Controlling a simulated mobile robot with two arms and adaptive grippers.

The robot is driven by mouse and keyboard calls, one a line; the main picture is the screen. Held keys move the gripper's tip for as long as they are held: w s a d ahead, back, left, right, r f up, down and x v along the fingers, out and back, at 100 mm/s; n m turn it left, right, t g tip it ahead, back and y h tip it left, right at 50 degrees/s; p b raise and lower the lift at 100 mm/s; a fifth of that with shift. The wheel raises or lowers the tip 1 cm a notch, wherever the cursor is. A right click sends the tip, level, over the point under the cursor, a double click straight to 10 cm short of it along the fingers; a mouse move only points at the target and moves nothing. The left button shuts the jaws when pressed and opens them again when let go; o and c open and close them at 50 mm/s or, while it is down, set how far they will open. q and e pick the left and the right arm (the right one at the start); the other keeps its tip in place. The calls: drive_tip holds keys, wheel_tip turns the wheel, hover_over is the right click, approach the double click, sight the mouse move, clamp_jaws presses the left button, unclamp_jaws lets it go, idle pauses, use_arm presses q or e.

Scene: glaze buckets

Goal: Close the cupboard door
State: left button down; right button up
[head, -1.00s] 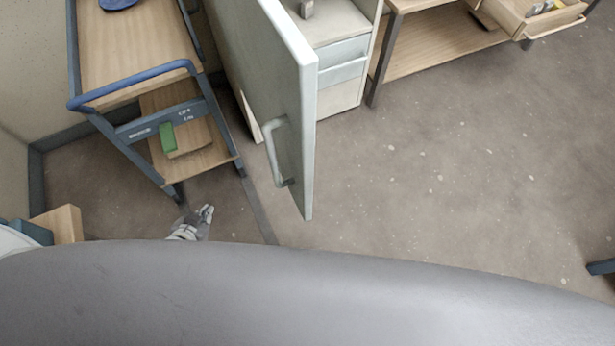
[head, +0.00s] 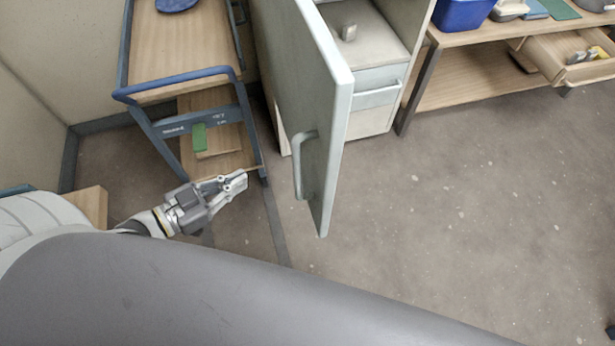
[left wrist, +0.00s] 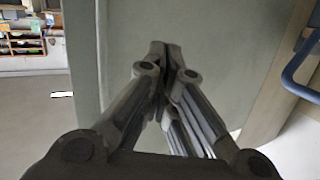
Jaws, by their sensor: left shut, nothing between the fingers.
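The cupboard door (head: 308,110) is pale grey-green and stands wide open, swung out toward me in the head view. Its bar handle (head: 304,165) is on the left-hand face, near the free edge. The cupboard (head: 372,40) behind it shows an inner shelf with a small object and a drawer front below. My left gripper (head: 240,181) is shut and empty, left of the door and apart from its handle. In the left wrist view the shut fingers (left wrist: 165,62) point at the door's pale panel (left wrist: 210,45). My right gripper is not in view.
A trolley (head: 172,88) with a blue rail stands left of the door, close to my left gripper. A wooden bench (head: 480,90) with a blue bin (head: 462,12) and an open drawer (head: 570,68) is at the right. The floor right of the door is clear.

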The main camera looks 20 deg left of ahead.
sight(321, 178)
use_arm(q)
drive_tip(key=s+d+r+m+g+h, duration=0.3)
drive_tip(key=s+d+r+m+h, duration=0.1)
drive_tip(key=s+r+h, duration=0.2)
drive_tip(key=shift+n, duration=0.3)
drive_tip(key=x, duration=1.2)
drive_tip(key=shift+w+d+r+p, duration=0.1)
drive_tip(key=shift+w+r+p, duration=0.15)
drive_tip(key=shift+w+p, duration=0.1)
drive_tip(key=shift+w+d+f, duration=0.15)
drive_tip(key=shift+w+d, duration=0.2)
drive_tip(key=shift+d, duration=0.3)
